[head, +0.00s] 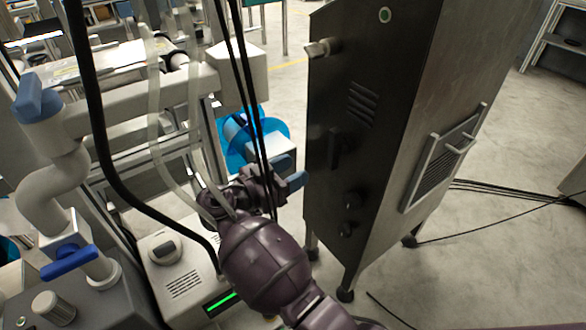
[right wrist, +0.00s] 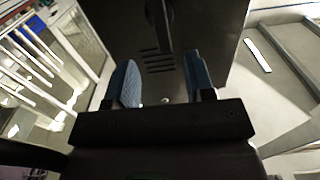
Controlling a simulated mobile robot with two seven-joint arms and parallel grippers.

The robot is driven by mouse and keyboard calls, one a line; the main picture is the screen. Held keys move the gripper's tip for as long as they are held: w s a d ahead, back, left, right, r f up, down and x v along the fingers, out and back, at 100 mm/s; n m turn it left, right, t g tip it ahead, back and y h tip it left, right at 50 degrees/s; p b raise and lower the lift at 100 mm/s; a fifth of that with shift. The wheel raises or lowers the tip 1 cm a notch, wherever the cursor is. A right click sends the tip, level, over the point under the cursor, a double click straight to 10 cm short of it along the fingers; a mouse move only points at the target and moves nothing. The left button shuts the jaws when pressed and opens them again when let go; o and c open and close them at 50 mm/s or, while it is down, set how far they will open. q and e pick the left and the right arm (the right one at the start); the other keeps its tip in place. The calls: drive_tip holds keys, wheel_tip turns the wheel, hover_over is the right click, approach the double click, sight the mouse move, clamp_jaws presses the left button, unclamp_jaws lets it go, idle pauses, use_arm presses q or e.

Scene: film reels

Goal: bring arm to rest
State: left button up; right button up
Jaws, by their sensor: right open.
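My right arm reaches up from the bottom middle of the head view. Its dark purple right gripper (head: 292,181) is in front of the dark metal cabinet (head: 362,130), at its left side, and one blue finger pad shows there. In the right wrist view both blue fingers of the right gripper (right wrist: 161,84) stand wide apart with nothing between them. The dark vented face of the cabinet (right wrist: 160,35) shows beyond the fingers. My left gripper is in neither view.
Hanging black cables (head: 240,70) and clear tubes (head: 158,130) run close to my right arm. A grey box with a green light (head: 185,262) is left of it. A blue reel (head: 228,150) lies behind. Floor (head: 480,250) is open at right, crossed by thin cables.

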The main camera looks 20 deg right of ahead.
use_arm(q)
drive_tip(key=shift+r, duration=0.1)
